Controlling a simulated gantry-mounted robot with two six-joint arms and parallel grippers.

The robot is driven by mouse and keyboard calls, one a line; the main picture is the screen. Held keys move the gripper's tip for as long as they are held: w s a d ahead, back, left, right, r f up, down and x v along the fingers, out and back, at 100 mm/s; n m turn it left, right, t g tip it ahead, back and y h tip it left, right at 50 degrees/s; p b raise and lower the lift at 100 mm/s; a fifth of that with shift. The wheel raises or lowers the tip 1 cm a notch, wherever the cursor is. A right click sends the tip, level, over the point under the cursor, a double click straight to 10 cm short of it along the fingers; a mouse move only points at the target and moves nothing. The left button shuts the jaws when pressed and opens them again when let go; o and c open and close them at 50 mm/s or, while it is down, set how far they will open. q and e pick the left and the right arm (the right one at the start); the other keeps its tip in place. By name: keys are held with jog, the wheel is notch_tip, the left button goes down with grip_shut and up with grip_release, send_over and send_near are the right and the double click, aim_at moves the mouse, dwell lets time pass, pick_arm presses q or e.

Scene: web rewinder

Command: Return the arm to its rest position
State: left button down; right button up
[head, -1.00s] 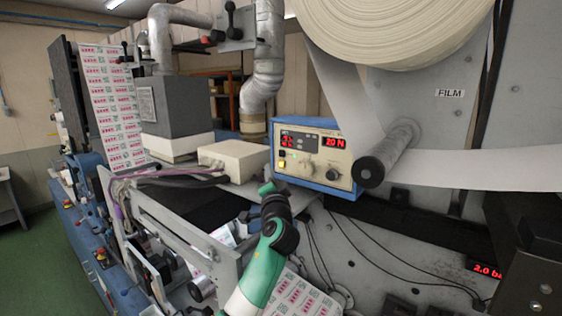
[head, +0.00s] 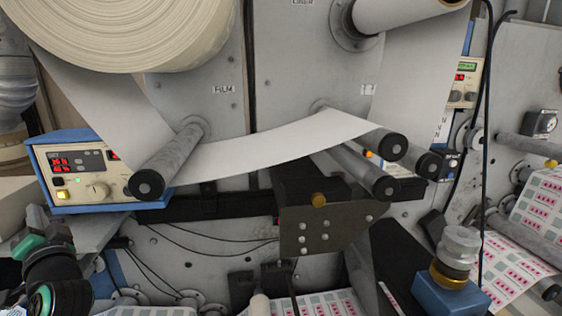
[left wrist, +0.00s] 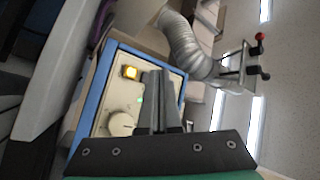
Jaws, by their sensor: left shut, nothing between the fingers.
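My left arm shows at the lower left of the head view, with its green and black left gripper (head: 28,246) at the picture's edge, below the blue and cream control box (head: 118,178). The fingers cannot be made out there. In the left wrist view the left gripper (left wrist: 158,78) is shut, its two dark fingers together with nothing between them. They point toward the control box (left wrist: 105,95), whose lit amber button and round knob show beside them; I cannot tell the gap. My right gripper is in neither view.
A large film roll (head: 130,25) hangs above the control box, and its white web (head: 270,142) runs over grey rollers to the right. Loose black cables hang below the box.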

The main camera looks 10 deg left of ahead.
pick_arm(q)
jog(key=d+r+n+t+h+p, duration=0.2)
jog(key=d+r+t+h+p, duration=0.4)
jog(key=d+r+t, duration=0.9)
jog(key=s+d+r+m+t+h, duration=0.1)
jog(key=s+d+r+h, duration=0.2)
jog(key=d, duration=0.5)
jog(key=s+d+r+m+t+h+p, duration=0.1)
jog(key=s+d+r+h, duration=0.3)
jog(key=d, duration=0.4)
jog(key=s+d+r+m+t+h+p, duration=0.1)
jog(key=s+d+r+m+h, duration=0.1)
jog(key=s+d+r+h, duration=0.2)
jog(key=d+r+h, duration=0.1)
jog(key=d+h, duration=0.2)
jog(key=shift+d+r+m+h, duration=0.3)
jog(key=shift+d+r, duration=0.1)
